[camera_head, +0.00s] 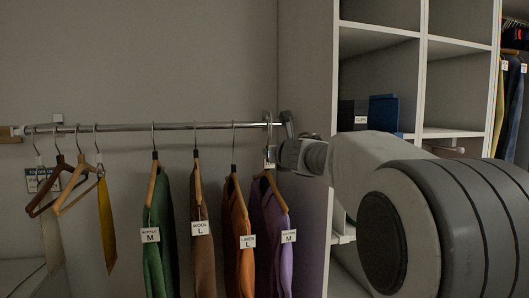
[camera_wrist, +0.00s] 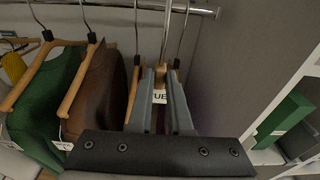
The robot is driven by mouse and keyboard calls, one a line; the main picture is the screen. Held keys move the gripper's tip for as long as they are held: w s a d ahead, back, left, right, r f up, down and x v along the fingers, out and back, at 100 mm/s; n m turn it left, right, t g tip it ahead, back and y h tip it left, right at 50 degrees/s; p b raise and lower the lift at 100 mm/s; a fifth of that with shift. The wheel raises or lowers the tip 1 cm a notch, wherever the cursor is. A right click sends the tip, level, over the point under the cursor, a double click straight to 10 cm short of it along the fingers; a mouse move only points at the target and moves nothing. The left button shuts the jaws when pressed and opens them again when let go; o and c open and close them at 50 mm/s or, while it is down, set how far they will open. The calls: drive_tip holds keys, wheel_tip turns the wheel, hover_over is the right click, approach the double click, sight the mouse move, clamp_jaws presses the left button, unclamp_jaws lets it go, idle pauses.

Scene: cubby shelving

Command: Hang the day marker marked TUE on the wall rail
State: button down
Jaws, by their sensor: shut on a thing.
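The TUE day marker shows as a white tag (camera_wrist: 159,97) reading "UE", partly covered, between my gripper's fingers in the wrist view. A small white tag (camera_head: 269,165) shows just below my gripper in the head view. My gripper (camera_wrist: 162,80) is shut on the marker; in the head view it is at the right end of the rail (camera_head: 288,126). The metal wall rail (camera_head: 180,127) runs across the wall; it also shows at the top of the wrist view (camera_wrist: 115,3). A hook reaches up to the rail there; I cannot tell whether it rests on it.
A purple garment (camera_head: 270,235) hangs close under my gripper, with orange (camera_head: 236,235), brown (camera_head: 202,240) and green (camera_head: 160,235) ones to its left. The cubby shelving (camera_head: 380,30) stands right of the rail.

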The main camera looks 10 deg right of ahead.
drive_tip(key=w+f+p, duration=0.2)
drive_tip(key=w+p, duration=1.1)
drive_tip(key=w, duration=0.9)
drive_tip(key=shift+w+a+f, duration=0.25)
drive_tip(key=shift+a+f, duration=0.05)
drive_tip(key=shift+f, duration=0.1)
idle(0.9)
drive_tip(key=c, duration=0.8)
unclamp_jaws()
drive_tip(key=shift+o, duration=0.2)
drive_tip(key=shift+s+f, duration=0.1)
drive_tip(key=shift+s, duration=0.05)
